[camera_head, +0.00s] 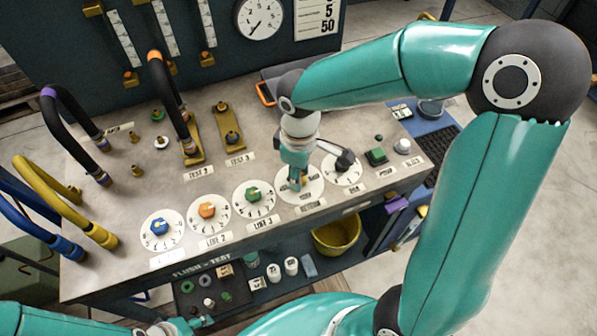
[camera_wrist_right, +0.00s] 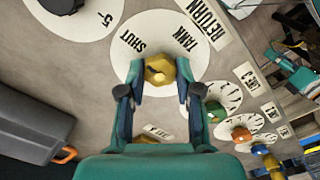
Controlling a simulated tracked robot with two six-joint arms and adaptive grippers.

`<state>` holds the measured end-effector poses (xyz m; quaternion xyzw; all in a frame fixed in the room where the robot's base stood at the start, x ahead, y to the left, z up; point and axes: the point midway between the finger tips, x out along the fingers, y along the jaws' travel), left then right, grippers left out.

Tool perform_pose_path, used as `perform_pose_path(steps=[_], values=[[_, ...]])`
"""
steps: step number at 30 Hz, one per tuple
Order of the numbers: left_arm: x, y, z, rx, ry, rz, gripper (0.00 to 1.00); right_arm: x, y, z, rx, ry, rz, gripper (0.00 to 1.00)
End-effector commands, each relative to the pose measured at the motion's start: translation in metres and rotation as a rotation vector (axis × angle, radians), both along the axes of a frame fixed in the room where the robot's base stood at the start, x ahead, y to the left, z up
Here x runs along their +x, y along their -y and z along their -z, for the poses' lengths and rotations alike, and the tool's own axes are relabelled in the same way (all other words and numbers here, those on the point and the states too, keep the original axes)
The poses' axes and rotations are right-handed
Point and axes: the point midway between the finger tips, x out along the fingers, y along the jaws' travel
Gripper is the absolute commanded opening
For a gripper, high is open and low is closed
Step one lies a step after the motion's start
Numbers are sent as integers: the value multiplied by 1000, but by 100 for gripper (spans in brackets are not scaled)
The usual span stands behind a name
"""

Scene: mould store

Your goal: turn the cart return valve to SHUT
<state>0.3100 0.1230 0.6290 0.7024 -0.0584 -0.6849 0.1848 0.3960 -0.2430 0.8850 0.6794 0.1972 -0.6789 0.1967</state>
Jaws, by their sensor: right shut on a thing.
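The return valve is a brass-yellow knob (camera_wrist_right: 159,70) on a round white dial (camera_wrist_right: 128,62). In the right wrist view the dial carries the words SHUT and TANK, with a RETURN label (camera_wrist_right: 203,22) beside it. My right gripper (camera_wrist_right: 160,94) is shut on the knob, one finger on each side. In the head view my right gripper (camera_head: 295,182) reaches down over this dial (camera_head: 313,190) and hides most of the knob. I cannot tell which mark the knob points to. My left gripper (camera_head: 190,324) is low at the bottom edge of the head view, its jaws unclear.
Dials with blue (camera_head: 159,227), orange (camera_head: 207,210) and green (camera_head: 253,194) knobs lie left of my right gripper. A dial with a black handle (camera_head: 345,160) is close on its right. Black, yellow and blue hoses stand at the left. A yellow bowl (camera_head: 337,237) is on the shelf below.

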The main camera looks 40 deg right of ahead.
Motion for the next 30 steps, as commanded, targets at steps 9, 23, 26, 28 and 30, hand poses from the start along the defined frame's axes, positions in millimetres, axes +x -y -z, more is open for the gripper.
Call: perform_pose_path(steps=[9,23,26,28,30], values=[[0,0,0,0,0,0,51,1,1,-1,-3,3,-1,55],[0,0,-1,0,0,0,51,1,0,-8,-2,2,1,59],[0,0,-1,0,0,0,51,1,0,-21,-3,5,0,59],[0,0,-1,0,0,0,51,1,0,-33,-1,6,-1,59],[0,0,-1,0,0,0,51,2,0,-47,-2,6,0,59]])
